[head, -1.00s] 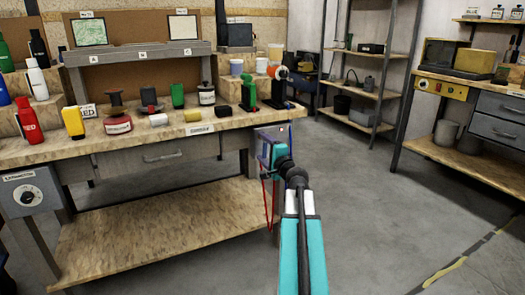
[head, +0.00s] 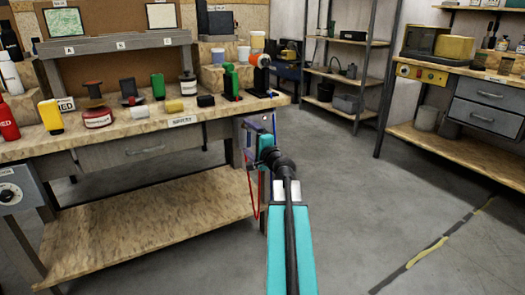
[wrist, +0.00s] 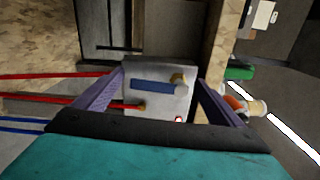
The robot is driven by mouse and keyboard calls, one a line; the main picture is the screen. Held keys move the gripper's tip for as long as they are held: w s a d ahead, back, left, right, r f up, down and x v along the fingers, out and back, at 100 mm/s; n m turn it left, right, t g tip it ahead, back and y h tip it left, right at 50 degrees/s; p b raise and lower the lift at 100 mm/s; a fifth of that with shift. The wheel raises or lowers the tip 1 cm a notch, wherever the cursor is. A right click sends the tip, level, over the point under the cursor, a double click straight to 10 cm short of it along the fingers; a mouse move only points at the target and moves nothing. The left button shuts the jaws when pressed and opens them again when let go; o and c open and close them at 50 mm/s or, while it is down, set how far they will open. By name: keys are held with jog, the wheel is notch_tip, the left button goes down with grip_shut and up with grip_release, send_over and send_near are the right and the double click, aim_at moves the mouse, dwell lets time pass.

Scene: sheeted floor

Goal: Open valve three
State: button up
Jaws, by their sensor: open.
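A pale grey box (wrist: 172,106) fills the middle of the wrist view. It carries a blue bar-shaped handle (wrist: 152,86), with brass fittings beside it. No valve number is readable, so I cannot tell whether this is valve three. In the head view the box (head: 243,128) sits at the right end of the workbench, partly hidden by my gripper (head: 262,145). In the wrist view my gripper (wrist: 158,80) is open, its purple fingers spread on either side of the box and handle. I see no contact with the handle.
Red hoses (wrist: 60,76) run to the box from the left in the wrist view. The workbench (head: 150,225) holds bottles, spools and labelled items. Metal shelves (head: 340,80) and a second bench (head: 460,150) stand behind and right.

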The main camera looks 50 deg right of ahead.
jog(key=b+v, duration=0.1)
jog(key=v, duration=0.6)
jog(key=shift+s, duration=0.2)
jog(key=b+v, duration=0.2)
jog(key=b, duration=0.6)
jog(key=shift+s+f, duration=0.1)
jog(key=shift+f, duration=0.05)
jog(key=shift+s+a+b, duration=0.1)
jog(key=shift+b, duration=0.35)
jog(key=b+v, duration=0.2)
jog(key=b, duration=0.2)
jog(key=shift+s, duration=0.2)
jog(key=shift+s, duration=0.1)
jog(key=shift+a+r, duration=0.1)
jog(key=shift+r, duration=0.15)
